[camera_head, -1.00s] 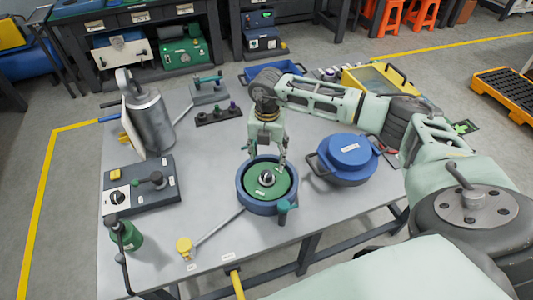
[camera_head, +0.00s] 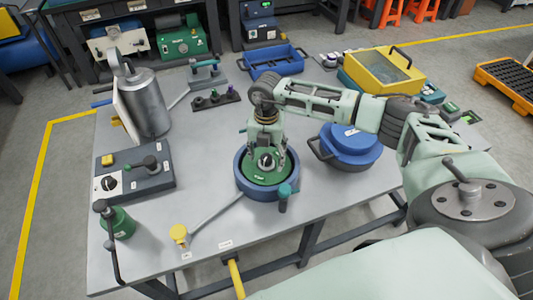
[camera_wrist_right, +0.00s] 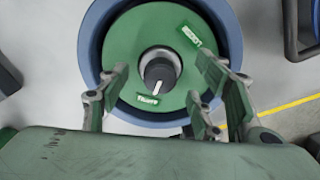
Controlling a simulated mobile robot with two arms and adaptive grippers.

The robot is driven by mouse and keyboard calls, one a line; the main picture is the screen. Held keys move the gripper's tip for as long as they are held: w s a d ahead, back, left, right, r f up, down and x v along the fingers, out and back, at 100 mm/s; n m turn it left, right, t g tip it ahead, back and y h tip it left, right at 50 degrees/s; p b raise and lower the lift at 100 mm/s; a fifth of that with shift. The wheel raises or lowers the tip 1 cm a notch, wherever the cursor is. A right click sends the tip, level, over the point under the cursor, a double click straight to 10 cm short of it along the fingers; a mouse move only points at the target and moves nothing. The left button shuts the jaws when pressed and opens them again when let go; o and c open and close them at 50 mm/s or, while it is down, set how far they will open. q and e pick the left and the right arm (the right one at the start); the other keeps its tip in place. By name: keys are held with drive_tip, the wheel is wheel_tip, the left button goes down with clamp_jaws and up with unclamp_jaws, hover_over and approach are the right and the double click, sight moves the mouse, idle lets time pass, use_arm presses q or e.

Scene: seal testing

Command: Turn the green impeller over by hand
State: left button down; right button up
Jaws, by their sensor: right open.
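The green impeller (camera_head: 258,176) is a round disc with two small labels and a dark central knob. It sits inside a blue round housing (camera_head: 242,183) near the front middle of the table. My right gripper (camera_head: 266,160) points down over the impeller, its open fingers either side of the knob (camera_head: 265,161). In the right wrist view the impeller (camera_wrist_right: 128,50) fills the upper middle, and the knob (camera_wrist_right: 160,72) with a white mark lies between the open fingers of the gripper (camera_wrist_right: 170,95). Whether the fingers touch the impeller is unclear. My left gripper is not in view.
A blue lidded pot (camera_head: 350,141) stands right of the housing. The table's front edge is close.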

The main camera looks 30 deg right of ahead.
drive_tip(key=shift+f+n+b, duration=0.1)
drive_tip(key=shift+n+b, duration=0.45)
drive_tip(key=shift+n, duration=0.25)
drive_tip(key=n+b, duration=0.1)
drive_tip(key=n, duration=0.2)
drive_tip(key=shift+n+b, duration=0.5)
drive_tip(key=shift+n, duration=1.2)
drive_tip(key=shift+c, duration=0.2)
clamp_jaws()
drive_tip(key=shift+r, duration=0.2)
